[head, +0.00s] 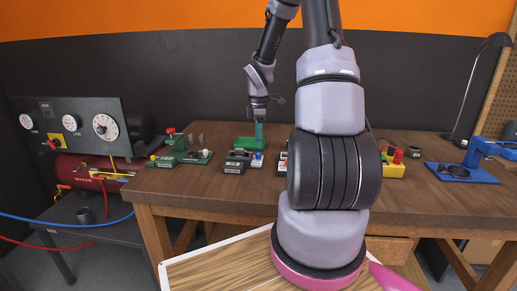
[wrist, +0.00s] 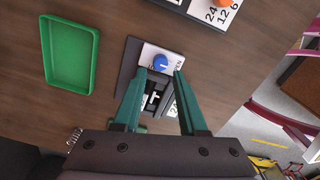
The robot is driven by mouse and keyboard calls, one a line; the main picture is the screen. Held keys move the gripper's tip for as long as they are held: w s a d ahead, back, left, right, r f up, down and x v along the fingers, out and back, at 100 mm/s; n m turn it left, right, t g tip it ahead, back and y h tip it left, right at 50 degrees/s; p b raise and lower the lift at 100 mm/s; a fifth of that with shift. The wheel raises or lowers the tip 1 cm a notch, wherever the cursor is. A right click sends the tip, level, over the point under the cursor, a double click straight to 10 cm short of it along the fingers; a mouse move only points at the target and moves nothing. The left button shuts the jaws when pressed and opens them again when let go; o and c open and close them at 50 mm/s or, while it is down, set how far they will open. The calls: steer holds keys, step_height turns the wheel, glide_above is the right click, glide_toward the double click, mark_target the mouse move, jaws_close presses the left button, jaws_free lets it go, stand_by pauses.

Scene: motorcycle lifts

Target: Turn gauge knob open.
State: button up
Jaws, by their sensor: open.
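My gripper (wrist: 161,76) is open, with its two teal fingers pointing at a small dark device (wrist: 131,62) on the table. A blue knob (wrist: 160,63) on the device's white label plate shows between and just beyond the fingertips, with nothing gripped; I cannot tell the height gap. In the head view my gripper (head: 259,130) is above the table, and the blue knob (head: 258,156) sits on the dark device near it. A grey gauge panel (head: 80,107) with several dials stands at the far left, with a red knob (head: 53,144). No readable label shows which is the gauge knob.
A green tray (wrist: 94,63) lies left of the device in the wrist view. An orange knob (wrist: 222,2) on a numbered plate is at the top. A green device (head: 180,157), a yellow box (head: 395,170) and a blue stand (head: 462,173) are on the wooden table (head: 190,185).

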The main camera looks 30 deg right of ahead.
mark_target(259, 153)
step_height(259, 153, up, 6)
steer(key=shift+r, duration=0.1)
stand_by(0.5)
